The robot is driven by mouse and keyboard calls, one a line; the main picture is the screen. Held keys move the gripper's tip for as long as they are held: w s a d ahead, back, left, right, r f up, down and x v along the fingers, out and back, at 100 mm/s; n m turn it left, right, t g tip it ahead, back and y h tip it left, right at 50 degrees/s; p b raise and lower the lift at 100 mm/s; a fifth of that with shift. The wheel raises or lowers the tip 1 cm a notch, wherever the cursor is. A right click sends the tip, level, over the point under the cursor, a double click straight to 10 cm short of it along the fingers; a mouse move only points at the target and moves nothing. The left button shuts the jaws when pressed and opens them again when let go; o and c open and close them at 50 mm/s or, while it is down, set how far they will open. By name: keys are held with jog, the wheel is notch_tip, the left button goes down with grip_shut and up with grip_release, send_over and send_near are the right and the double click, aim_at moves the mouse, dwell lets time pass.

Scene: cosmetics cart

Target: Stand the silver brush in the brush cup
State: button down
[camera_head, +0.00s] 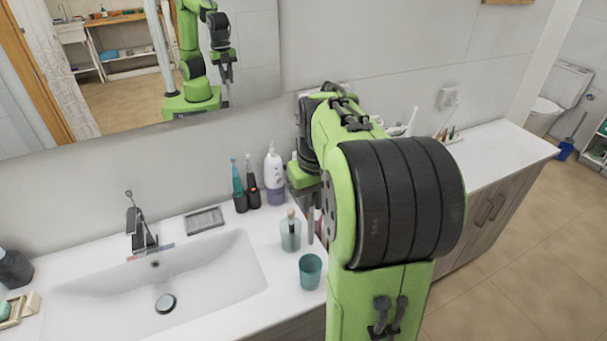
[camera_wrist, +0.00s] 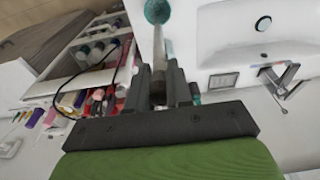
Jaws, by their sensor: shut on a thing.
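My gripper (camera_wrist: 158,75) is shut on a slim, pale grey handle, which I take to be the silver brush (camera_wrist: 158,48). In the wrist view it extends up between the fingers toward a teal cup (camera_wrist: 157,11); its far end is hard to make out. In the head view my arm hides most of the gripper and the brush. The teal cup (camera_head: 310,271) stands upright on the counter right of the sink. I cannot tell which is the brush cup.
The sink (camera_head: 165,280) lies left of the cups. Electric toothbrushes (camera_head: 246,186) and a purple-white bottle (camera_head: 274,177) stand along the wall. A white tray (camera_wrist: 72,66) of crowded cosmetics shows in the wrist view. The right counter (camera_head: 490,147) has free room.

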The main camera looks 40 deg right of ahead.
aim_at(311, 244)
jog(key=shift+f+b, duration=5.55)
jog(key=shift+f, duration=1.15)
jog(key=c, duration=0.9)
grip_release()
jog(key=shift+r, duration=0.1)
jog(key=shift+c, duration=0.2)
notch_tip(311, 244, up, 16)
jog(key=s+p, duration=0.2)
jog(key=p, duration=0.3)
jog(key=shift+a, duration=0.25)
jog(key=shift+f, duration=0.2)
